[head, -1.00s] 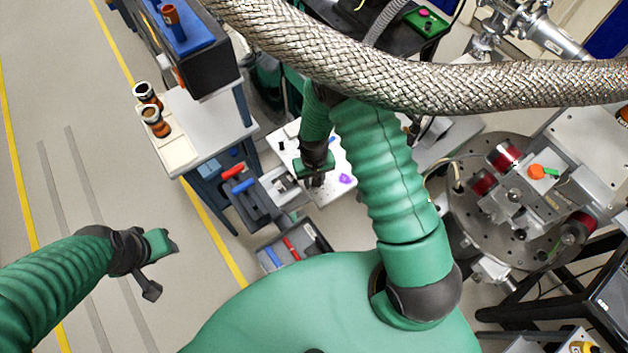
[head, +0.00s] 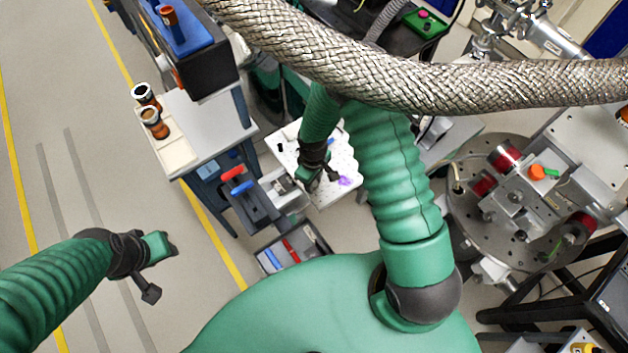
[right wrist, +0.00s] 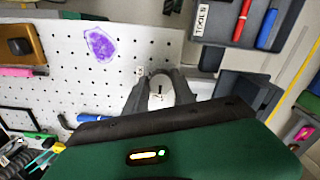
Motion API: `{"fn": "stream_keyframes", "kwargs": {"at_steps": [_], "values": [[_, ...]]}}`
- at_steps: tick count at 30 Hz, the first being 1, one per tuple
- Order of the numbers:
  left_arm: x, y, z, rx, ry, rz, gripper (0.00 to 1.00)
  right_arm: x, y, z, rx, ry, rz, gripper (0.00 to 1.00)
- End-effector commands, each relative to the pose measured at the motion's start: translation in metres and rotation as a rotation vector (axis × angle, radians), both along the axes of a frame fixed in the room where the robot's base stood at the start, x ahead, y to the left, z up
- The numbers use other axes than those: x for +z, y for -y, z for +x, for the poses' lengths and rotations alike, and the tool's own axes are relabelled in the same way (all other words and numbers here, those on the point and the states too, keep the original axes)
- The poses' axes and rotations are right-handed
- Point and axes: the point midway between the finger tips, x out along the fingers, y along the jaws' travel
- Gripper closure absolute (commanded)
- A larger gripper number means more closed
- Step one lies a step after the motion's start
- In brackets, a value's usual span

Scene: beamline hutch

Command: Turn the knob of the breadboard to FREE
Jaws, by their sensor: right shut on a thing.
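The breadboard is a white perforated plate (head: 335,158) in the middle of the head view; it also fills much of the right wrist view (right wrist: 130,45). My right gripper (right wrist: 160,88) is over its edge. Its two dark fingers are closed around the breadboard's small round pale knob (right wrist: 160,93), which has a dark mark on its face. A small tag (right wrist: 140,71) is by the fingers; I cannot read it. In the head view the right gripper (head: 303,184) hides the knob. My left gripper (head: 172,244) hangs over open floor, far from the board; its finger gap is unclear.
A purple patch (right wrist: 100,43) lies on the board. Grey bins, one labelled TOOLS (right wrist: 205,15), hold red and blue handled tools beside the board. A thick braided hose (head: 450,88) crosses the top of the head view. A round metal stage (head: 470,225) stands at right.

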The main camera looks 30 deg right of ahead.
Motion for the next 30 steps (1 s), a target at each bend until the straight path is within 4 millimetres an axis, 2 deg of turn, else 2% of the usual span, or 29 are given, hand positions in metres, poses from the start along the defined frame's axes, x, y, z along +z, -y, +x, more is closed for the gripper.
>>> {"fn": "stream_keyframes", "kwargs": {"at_steps": [1, 13, 14, 18, 26, 30], "values": [[0.0001, 0.0, 0.0, 0.0, 0.0, 0.0, 0.64, 0.002, -0.0021, 0.0069, 0.008, 0.018, 0.004, 1.0], [0.0, 0.0, 0.0, 0.0, 0.0, 0.0, 0.64, 0.0018, -0.0021, 0.0067, 0.012, 0.017, 0.003, 1.0], [0.0, 0.0, 0.0, 0.0, 0.0, 0.0, 0.64, 0.0018, -0.0021, 0.0065, 0.012, 0.017, 0.003, 0.65], [0.0, 0.0, 0.0, 0.0, 0.0, 0.0, 0.64, 0.0011, -0.0014, 0.0043, 0.01, 0.011, 0.002, 0.47], [-0.0001, 0.0, 0.0, 0.0, 0.0, 0.0, 0.64, 0.0011, -0.0005, 0.0012, 0.009, 0.007, 0.001, 0.47], [-0.0014, 0.0, 0.0, 0.0, 0.0, 0.0, 0.64, 0.0103, -0.0004, 0.0017, 0.008, 0.009, 0.001, 0.47]]}}
